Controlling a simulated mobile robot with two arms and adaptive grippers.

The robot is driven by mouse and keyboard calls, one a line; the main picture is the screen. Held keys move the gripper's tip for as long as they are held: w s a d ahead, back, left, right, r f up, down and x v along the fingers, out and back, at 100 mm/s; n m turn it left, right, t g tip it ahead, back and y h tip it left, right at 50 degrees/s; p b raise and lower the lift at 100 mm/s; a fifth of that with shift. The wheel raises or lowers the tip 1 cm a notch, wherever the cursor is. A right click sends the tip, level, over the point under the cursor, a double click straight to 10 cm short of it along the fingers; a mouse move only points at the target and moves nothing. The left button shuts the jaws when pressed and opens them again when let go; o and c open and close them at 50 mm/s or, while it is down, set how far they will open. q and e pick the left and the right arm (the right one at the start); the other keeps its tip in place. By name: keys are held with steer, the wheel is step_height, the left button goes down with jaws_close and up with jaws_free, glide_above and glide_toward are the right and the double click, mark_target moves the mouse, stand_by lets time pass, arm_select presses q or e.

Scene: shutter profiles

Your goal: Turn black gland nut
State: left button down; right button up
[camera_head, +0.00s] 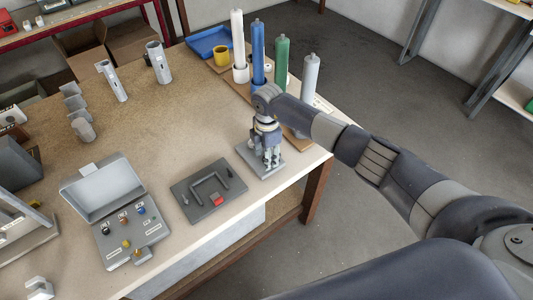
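My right gripper (269,157) points down over a small grey plate (247,160) near the table's right front edge. Its fingers are small here and overlap what stands on the plate, so I cannot tell whether they are open or shut, or touch anything. No black gland nut can be made out clearly at the plate; the gripper may hide it. A grey case (103,186) with its lid up stands at the front left. Its panel has small black, red, blue and yellow parts; I cannot tell whether the black part (105,230) is a gland nut. My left gripper is not in view.
A dark plate (190,210) with a grooved path and a red block (217,199) lies between case and gripper. White, blue (258,52), green (282,65) and grey cylinders stand behind the gripper. Grey tubes (158,62) stand further back. The middle of the table (185,120) is clear.

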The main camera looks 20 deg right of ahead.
jaws_close()
